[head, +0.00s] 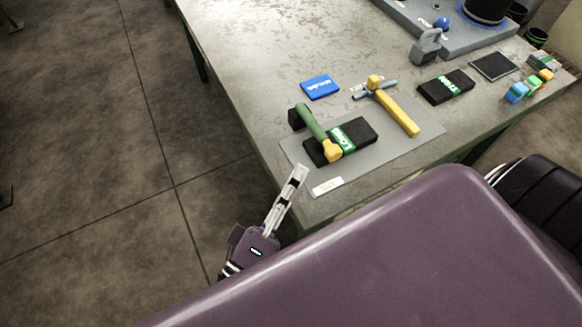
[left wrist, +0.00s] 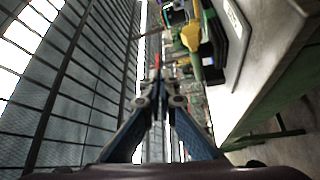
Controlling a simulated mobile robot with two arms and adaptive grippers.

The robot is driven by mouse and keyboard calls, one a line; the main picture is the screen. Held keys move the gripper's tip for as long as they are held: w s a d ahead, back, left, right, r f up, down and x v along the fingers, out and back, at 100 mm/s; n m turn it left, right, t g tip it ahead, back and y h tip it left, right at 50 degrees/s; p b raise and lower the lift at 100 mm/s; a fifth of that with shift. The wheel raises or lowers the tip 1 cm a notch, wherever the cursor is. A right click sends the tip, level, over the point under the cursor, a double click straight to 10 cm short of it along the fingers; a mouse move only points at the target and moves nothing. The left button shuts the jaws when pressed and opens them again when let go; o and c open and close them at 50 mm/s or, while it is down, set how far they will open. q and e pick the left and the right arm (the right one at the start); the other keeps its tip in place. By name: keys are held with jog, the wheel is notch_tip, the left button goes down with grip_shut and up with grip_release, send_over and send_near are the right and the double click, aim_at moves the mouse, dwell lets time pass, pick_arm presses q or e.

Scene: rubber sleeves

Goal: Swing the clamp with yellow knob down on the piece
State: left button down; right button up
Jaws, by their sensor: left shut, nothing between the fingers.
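The clamp is a green bar (head: 312,122) with a yellow knob (head: 332,153) at its near end. It extends from a black block at the left across a black piece with a green label (head: 358,134). I cannot tell whether the bar touches the piece. A yellow knob also shows in the left wrist view (left wrist: 191,38), beyond the fingers and slightly right. My left gripper (head: 300,170) is shut and empty, in front of the grey plate's near left corner, below and left of the knob. It also shows in the left wrist view (left wrist: 157,80). My right gripper is out of view.
A blue box (head: 320,87), another black piece (head: 437,90), a dark pad (head: 495,66) and small coloured blocks (head: 516,93) stand around. The table's left side is clear.

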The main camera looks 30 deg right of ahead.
pick_arm(q)
jog(key=shift+v, duration=1.05)
